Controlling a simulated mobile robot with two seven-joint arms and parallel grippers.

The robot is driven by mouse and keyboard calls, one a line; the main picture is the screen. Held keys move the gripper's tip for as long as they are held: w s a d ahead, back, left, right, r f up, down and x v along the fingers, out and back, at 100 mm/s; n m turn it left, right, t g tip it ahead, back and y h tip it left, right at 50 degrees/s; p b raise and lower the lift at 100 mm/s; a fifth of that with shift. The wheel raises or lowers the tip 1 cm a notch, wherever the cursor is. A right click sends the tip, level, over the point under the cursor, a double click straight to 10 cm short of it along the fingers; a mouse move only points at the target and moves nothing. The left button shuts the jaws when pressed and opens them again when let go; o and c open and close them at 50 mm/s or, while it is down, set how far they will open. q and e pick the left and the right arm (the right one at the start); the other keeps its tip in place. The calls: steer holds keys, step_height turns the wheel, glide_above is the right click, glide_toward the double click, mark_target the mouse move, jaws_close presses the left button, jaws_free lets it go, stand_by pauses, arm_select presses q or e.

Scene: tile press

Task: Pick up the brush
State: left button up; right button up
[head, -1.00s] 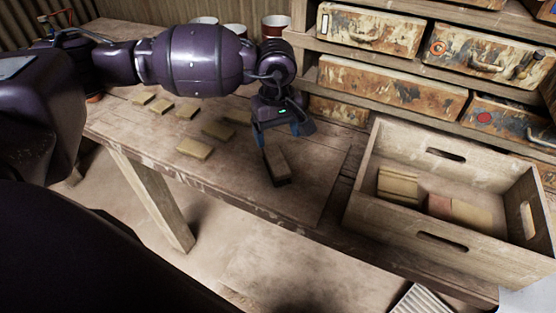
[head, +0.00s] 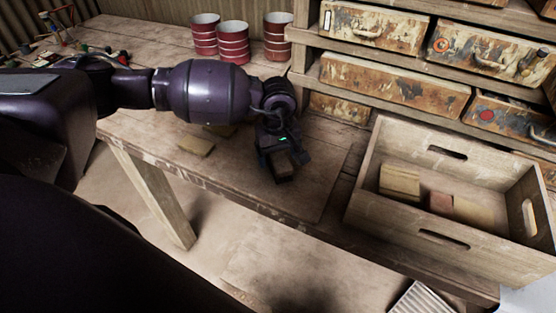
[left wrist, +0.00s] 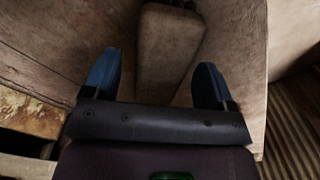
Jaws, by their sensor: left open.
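The brush (head: 284,171) is a wooden block with a dark underside on the bench, below and partly hidden by my left gripper. My left gripper (head: 279,161) is open and low over the brush, pointing down. In the left wrist view its blue fingers (left wrist: 156,78) are spread, with the brown block of the brush (left wrist: 168,45) between and just beyond them. Clear room shows on both sides of the block there, and I see no grip on it. My right gripper is not in view.
A wooden crate (head: 460,245) holding several blocks stands at the right. Shelves with worn drawers (head: 395,82) stand behind. Red-and-white cups (head: 233,42) are at the back, and a flat tile (head: 196,146) lies left of the gripper. The bench front edge is near.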

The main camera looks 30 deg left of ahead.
mark_target(278, 155)
arm_select(q)
step_height(278, 155, down, 2)
steer(key=shift+f, duration=0.1)
steer(key=shift+c, duration=0.3)
steer(key=c, duration=1.1)
steer(key=shift+o, duration=0.2)
step_height(278, 155, up, 20)
steer(key=shift+p, duration=0.35)
steer(key=o, duration=0.5)
steer(key=c, duration=0.3)
